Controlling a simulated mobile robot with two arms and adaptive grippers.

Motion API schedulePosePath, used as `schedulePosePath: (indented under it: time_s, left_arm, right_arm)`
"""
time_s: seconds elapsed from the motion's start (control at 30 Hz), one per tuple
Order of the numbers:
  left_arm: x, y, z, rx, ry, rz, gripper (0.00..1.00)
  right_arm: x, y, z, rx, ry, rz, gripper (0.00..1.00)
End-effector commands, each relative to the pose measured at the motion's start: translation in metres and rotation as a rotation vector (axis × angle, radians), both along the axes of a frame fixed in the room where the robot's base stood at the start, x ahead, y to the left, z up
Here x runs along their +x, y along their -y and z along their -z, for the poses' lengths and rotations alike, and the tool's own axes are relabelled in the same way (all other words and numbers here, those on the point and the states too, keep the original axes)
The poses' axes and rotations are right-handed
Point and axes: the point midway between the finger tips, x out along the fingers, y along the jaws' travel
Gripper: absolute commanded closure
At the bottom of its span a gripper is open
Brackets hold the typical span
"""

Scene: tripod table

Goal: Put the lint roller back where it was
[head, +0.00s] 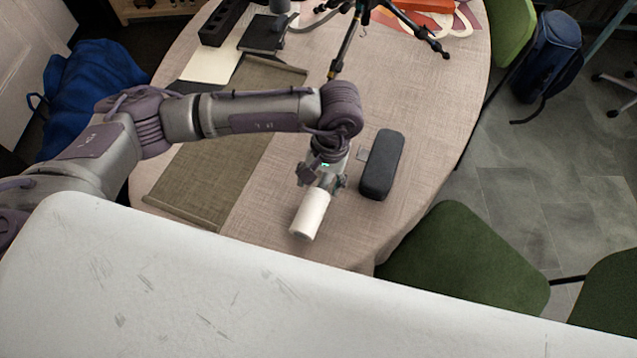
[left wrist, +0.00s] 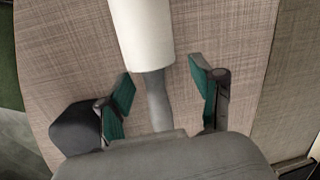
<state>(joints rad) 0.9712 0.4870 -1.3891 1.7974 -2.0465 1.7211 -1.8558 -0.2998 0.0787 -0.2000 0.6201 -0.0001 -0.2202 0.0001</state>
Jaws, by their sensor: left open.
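The lint roller (head: 311,214) has a white cylinder and lies on the table in front of my left gripper (head: 322,177) in the head view. In the left wrist view its white roll (left wrist: 145,35) is at the top and its grey handle (left wrist: 158,100) runs down between the two green-padded fingers of my left gripper (left wrist: 162,95). The fingers are open, with a gap on each side of the handle. The handle's rear end is hidden by the gripper body. My right gripper is not in view.
A dark oblong case (head: 381,165) lies close to the right of the left gripper. An olive mat (head: 215,165) lies to the left on the round table (head: 430,105). A tripod (head: 345,55) stands at the back. A green chair (head: 465,262) is at the right edge.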

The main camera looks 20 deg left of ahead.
Motion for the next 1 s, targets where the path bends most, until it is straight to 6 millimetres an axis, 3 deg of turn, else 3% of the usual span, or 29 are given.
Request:
schedulePosePath:
  time_s: [0.3, 0.5, 1.0]
  left_arm:
    - [0.008, 0.009, -0.067, -0.001, 0.006, 0.001, 0.34]
    - [0.01, 0.012, -0.094, -0.001, 0.003, 0.001, 0.34]
    - [0.01, 0.013, -0.102, 0.0, 0.0, 0.001, 0.34]
  right_arm:
    - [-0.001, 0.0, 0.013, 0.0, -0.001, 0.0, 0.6]
    - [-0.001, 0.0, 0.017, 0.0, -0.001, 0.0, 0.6]
    - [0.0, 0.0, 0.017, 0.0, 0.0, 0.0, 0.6]
